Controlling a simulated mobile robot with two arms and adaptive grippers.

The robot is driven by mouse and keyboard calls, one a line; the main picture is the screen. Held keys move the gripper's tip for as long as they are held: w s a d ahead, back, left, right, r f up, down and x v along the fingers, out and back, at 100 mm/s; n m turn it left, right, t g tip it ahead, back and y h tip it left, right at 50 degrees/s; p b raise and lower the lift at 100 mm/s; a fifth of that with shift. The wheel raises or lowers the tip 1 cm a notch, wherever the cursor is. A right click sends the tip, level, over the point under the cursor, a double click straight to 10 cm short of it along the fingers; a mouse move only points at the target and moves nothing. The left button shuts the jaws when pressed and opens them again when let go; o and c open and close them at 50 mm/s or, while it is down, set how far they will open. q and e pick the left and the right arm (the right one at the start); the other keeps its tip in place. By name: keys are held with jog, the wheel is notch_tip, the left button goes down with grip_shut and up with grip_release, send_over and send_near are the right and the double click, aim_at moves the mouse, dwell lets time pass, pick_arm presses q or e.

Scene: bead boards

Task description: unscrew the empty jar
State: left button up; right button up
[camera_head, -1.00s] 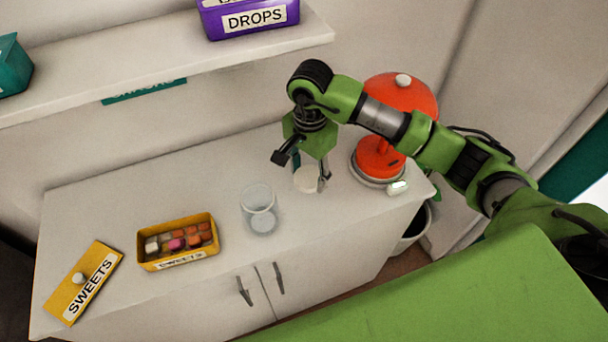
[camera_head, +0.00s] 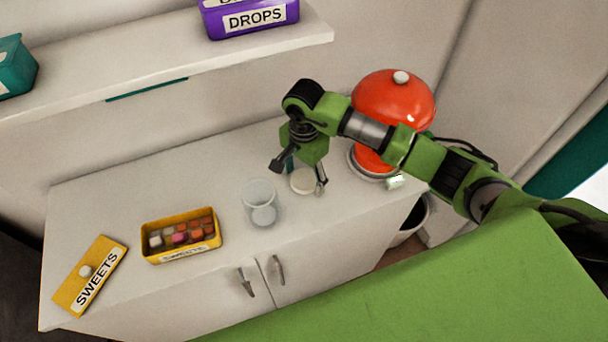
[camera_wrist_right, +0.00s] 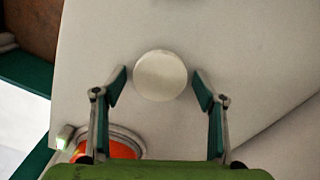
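The clear glass jar (camera_head: 260,204) stands upright on the white counter, its top open and with nothing seen inside. A round off-white lid (camera_head: 302,181) lies to the right of the jar, apart from it. My right gripper (camera_head: 299,176) is open above the lid, one finger on each side. In the right wrist view, the lid (camera_wrist_right: 160,76) shows between the spread fingertips (camera_wrist_right: 160,88) with a gap on both sides. My left gripper is not in view.
A red domed machine (camera_head: 393,100) stands close to the right of my right gripper. A yellow sweets box (camera_head: 150,258) and its yellow lid (camera_head: 80,298) are left of the jar. A shelf (camera_head: 130,68) overhangs the back. The counter's (camera_head: 110,205) left rear is clear.

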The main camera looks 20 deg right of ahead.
aim_at(304, 179)
jog(key=shift+r, duration=0.15)
jog(key=shift+r, duration=0.2)
notch_tip(304, 179, up, 12)
jog(key=b, duration=0.3)
jog(key=shift+f+b, duration=0.15)
jog(key=shift+b, duration=0.15)
jog(key=shift+s+f, duration=0.1)
